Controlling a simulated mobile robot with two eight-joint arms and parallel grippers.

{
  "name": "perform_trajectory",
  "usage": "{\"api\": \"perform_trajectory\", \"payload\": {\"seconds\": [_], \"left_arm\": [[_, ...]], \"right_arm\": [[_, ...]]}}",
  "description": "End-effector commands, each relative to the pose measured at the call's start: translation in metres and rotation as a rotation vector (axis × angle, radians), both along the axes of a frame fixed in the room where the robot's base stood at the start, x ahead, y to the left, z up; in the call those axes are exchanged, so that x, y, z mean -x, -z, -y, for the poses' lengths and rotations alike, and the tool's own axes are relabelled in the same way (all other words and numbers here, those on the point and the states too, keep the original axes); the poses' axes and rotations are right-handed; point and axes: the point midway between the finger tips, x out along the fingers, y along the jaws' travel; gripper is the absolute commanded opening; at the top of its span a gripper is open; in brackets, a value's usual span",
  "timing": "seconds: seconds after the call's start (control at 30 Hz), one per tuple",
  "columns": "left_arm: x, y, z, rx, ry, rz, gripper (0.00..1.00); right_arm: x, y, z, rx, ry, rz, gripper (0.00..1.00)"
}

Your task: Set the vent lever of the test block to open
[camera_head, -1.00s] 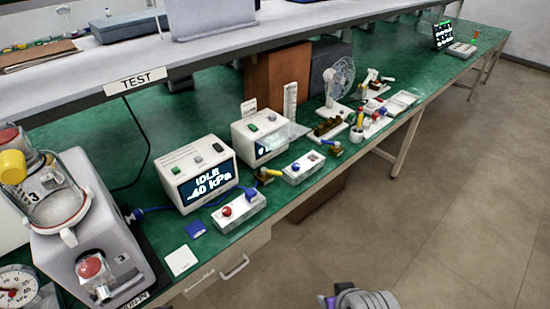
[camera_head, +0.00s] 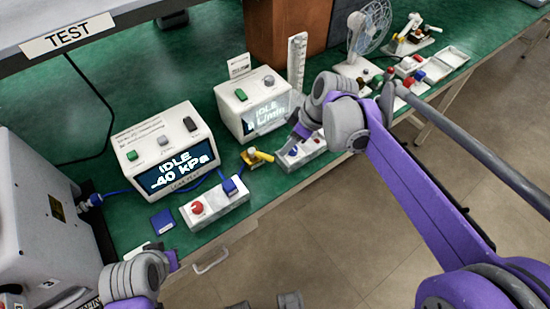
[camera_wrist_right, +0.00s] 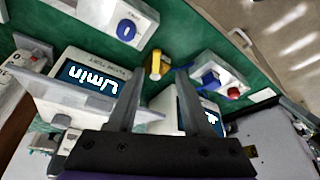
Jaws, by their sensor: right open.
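A small brass block with a yellow lever (camera_head: 257,156) stands on the green bench between two white blocks. The lever also shows in the right wrist view (camera_wrist_right: 155,66), in the gap between my fingers. The nearer white block (camera_head: 215,203) carries a red knob and a blue part. That gripper is open and empty, above the bench to the right of the yellow lever. My left gripper (camera_head: 172,260) is low at the front edge; its fingers are unclear.
The leak test box (camera_head: 165,150) reads IDLE -40 kPa; a second box (camera_head: 253,105) showing L/min stands right of it. A blue hose (camera_head: 118,192) runs along the bench. A blue square (camera_head: 163,220) lies near the front edge. A fan (camera_head: 369,30) stands farther right.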

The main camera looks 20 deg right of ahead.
Motion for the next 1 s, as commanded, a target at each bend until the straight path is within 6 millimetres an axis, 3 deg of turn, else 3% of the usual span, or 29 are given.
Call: {"api": "perform_trajectory", "payload": {"seconds": [0.6, 1.0], "left_arm": [[0.003, 0.011, 0.000, 0.000, 0.000, -0.004, 0.00], [0.003, 0.012, 0.000, 0.000, 0.000, -0.005, 0.00]], "right_arm": [[-0.024, 0.089, -0.028, 0.000, -0.009, 0.001, 0.50], [-0.027, 0.098, -0.032, 0.000, -0.009, 0.002, 0.50]]}}
